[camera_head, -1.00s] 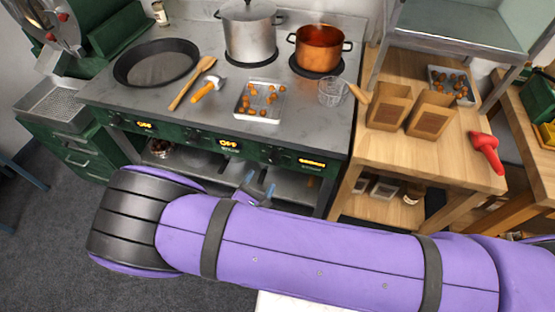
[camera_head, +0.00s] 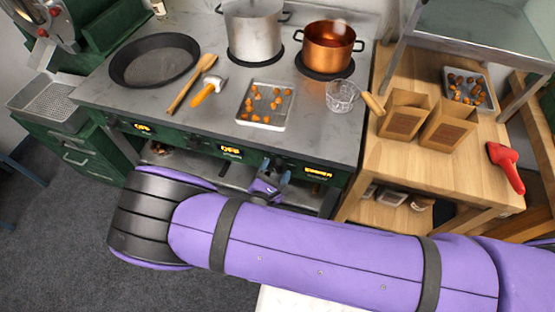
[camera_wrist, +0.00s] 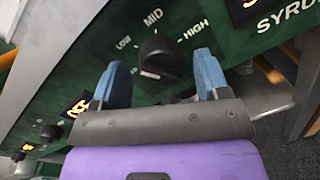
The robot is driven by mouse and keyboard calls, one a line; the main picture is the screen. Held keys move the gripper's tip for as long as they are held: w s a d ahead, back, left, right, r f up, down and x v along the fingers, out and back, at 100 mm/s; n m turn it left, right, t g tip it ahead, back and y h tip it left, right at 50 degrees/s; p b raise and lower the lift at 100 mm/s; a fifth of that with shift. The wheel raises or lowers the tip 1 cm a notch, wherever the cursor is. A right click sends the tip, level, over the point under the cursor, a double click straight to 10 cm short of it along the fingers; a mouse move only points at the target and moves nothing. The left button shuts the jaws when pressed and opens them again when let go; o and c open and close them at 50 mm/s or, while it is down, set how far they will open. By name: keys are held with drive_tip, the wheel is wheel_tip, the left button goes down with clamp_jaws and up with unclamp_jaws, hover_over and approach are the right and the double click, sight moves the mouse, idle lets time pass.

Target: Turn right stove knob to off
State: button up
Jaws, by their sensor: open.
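The right stove knob (camera_wrist: 158,57) is dark and round-based with a raised grip. It sits on the green front panel in the wrist view, ringed by LOW, MID and HIGH labels. My gripper (camera_wrist: 160,60) has two blue fingers, open, one on each side of the knob in the picture. I cannot tell whether either finger touches it. In the head view my gripper (camera_head: 271,180) is at the stove front, left of the right lit display (camera_head: 318,172), and the knob is hidden there.
The stove top (camera_head: 205,115) holds a copper pot (camera_head: 328,47), a steel pot (camera_head: 253,32), a black pan (camera_head: 155,60) and a chestnut tray (camera_head: 265,105). A wooden table (camera_head: 385,165) stands to the right. A shelf lies below the panel.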

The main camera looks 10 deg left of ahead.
drive_tip(key=shift+w, duration=0.35)
drive_tip(key=c, duration=0.9)
drive_tip(key=shift+n, duration=0.3)
drive_tip(key=n, duration=0.5)
drive_tip(key=shift+d, duration=0.1)
drive_tip(key=n, duration=0.6)
drive_tip(key=shift+n+t+y, duration=0.3)
drive_tip(key=shift+t, duration=0.1)
drive_tip(key=shift+s+n, duration=0.1)
drive_tip(key=shift+n, duration=0.2)
